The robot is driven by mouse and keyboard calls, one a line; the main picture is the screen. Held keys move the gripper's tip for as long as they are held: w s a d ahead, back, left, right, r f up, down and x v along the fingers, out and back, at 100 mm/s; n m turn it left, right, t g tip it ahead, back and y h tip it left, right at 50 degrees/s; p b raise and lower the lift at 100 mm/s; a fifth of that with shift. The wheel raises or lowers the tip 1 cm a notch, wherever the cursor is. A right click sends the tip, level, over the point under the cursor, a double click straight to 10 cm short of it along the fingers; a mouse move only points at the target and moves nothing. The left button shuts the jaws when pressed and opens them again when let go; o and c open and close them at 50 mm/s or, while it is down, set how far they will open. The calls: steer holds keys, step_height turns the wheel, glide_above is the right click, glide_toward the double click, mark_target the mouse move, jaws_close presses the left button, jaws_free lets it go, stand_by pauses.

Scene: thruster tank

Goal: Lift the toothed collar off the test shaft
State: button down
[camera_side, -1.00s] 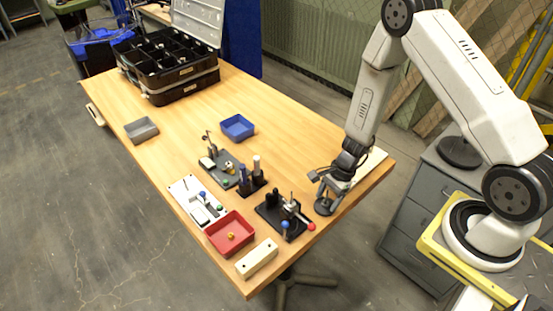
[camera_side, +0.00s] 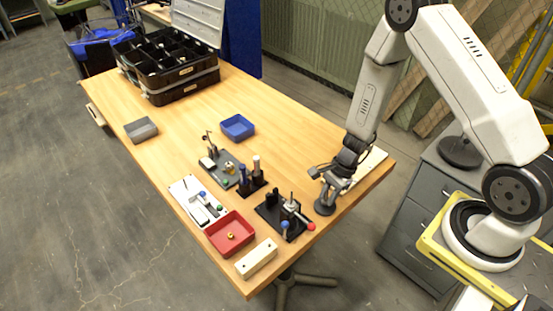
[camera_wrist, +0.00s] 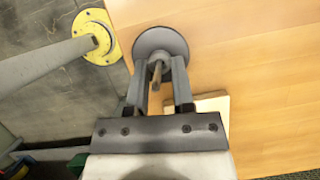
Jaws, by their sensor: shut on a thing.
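The test shaft (camera_wrist: 155,76) is a thin rod that shows between my fingers in the wrist view. It stands over a round grey base (camera_wrist: 160,37), which also shows near the table's right edge in the side view (camera_side: 325,208). My gripper (camera_wrist: 160,66) is shut around a small grey part at the shaft, taken to be the toothed collar. The fingers mostly hide the collar, and its teeth cannot be made out. I cannot tell how high it sits on the shaft. In the side view my gripper (camera_side: 328,184) is just above the base.
A black fixture (camera_side: 273,224) with a red-tipped lever stands left of my gripper. Beyond are a red tray (camera_side: 216,247), a cream block (camera_side: 257,259), a blue tray (camera_side: 237,120) and a black organiser case (camera_side: 150,90). A pale board (camera_wrist: 212,104) lies beside the shaft base.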

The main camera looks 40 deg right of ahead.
steer(key=shift+r, duration=3.15)
